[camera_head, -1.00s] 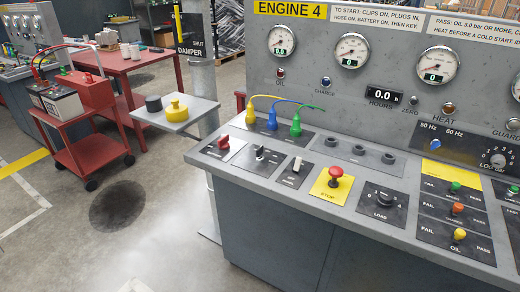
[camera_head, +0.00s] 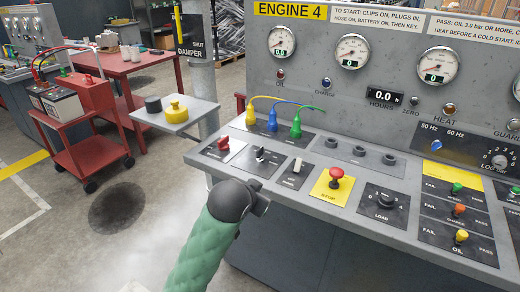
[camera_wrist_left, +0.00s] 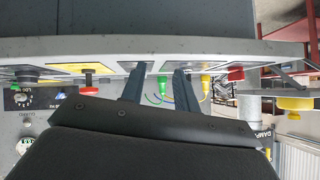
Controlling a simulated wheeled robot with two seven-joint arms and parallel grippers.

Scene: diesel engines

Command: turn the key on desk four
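Desk four, the grey console (camera_head: 330,215) under the ENGINE 4 sign, stands at the right in the head view. What looks like the key (camera_head: 261,154) is a small dark switch on a black plate, between the red switch and the white rocker. My left gripper (camera_head: 262,196) is at the console's front edge, below and in front of the key, with my dark wrist hiding part of it. In the left wrist view, which looks upside down, its two fingers (camera_wrist_left: 158,82) are apart with nothing seen between them. The key is not clear there. My right gripper is not in view.
Nearby are the red switch (camera_head: 223,143), white rocker (camera_head: 297,166), red stop button (camera_head: 336,174) and load knob (camera_head: 386,200). Yellow, blue and green plugs (camera_head: 272,120) stand behind. A red battery cart (camera_head: 85,150) is at the left. The floor between is clear.

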